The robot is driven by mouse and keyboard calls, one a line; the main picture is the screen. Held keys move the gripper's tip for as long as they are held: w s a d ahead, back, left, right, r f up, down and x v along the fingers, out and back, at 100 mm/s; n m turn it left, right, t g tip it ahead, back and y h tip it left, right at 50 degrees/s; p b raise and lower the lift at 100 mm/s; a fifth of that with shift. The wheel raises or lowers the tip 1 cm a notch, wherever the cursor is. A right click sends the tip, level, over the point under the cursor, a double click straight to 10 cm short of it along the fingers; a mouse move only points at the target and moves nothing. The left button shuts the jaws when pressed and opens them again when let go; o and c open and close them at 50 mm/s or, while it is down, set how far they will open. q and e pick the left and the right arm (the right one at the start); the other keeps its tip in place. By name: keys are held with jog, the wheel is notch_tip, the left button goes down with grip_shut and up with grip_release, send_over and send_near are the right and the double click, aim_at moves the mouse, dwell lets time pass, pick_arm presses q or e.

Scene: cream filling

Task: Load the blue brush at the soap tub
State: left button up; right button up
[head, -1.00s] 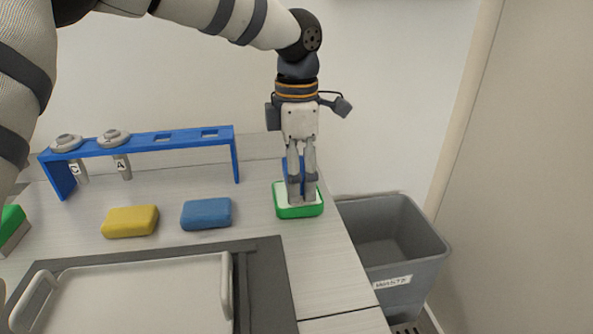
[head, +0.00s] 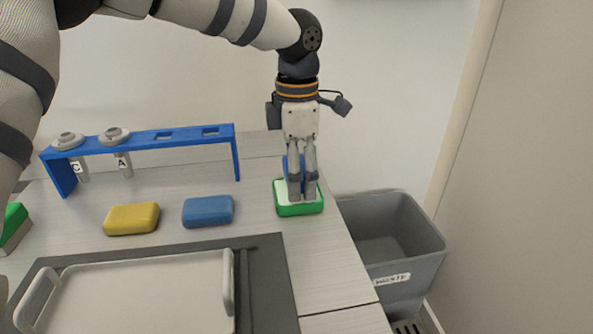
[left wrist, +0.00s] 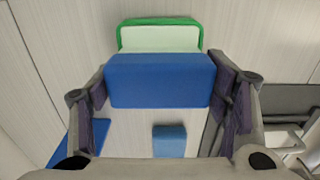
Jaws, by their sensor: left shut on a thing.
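The blue brush (left wrist: 160,80) is held between the two fingers of my left gripper (head: 302,196), which points straight down. In the head view the fingers hide most of the brush. The soap tub (head: 298,211) is a small green tray with a pale filling, near the right edge of the table. It also shows in the left wrist view (left wrist: 160,22), just beyond the brush. The fingertips and brush are over the tub; I cannot tell whether the brush touches the filling. My right gripper is not in view.
A blue rack (head: 180,139) holding two grey tools stands at the back left. A yellow block (head: 131,219) and a blue block (head: 208,211) lie left of the tub. A white tray (head: 140,295) is in front. A grey bin (head: 400,260) stands right of the table.

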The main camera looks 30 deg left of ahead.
pick_arm(q)
jog(key=shift+f, duration=0.15)
jog(key=shift+r+p, duration=0.45)
jog(key=shift+r, duration=3.2)
jog(key=shift+f, duration=0.1)
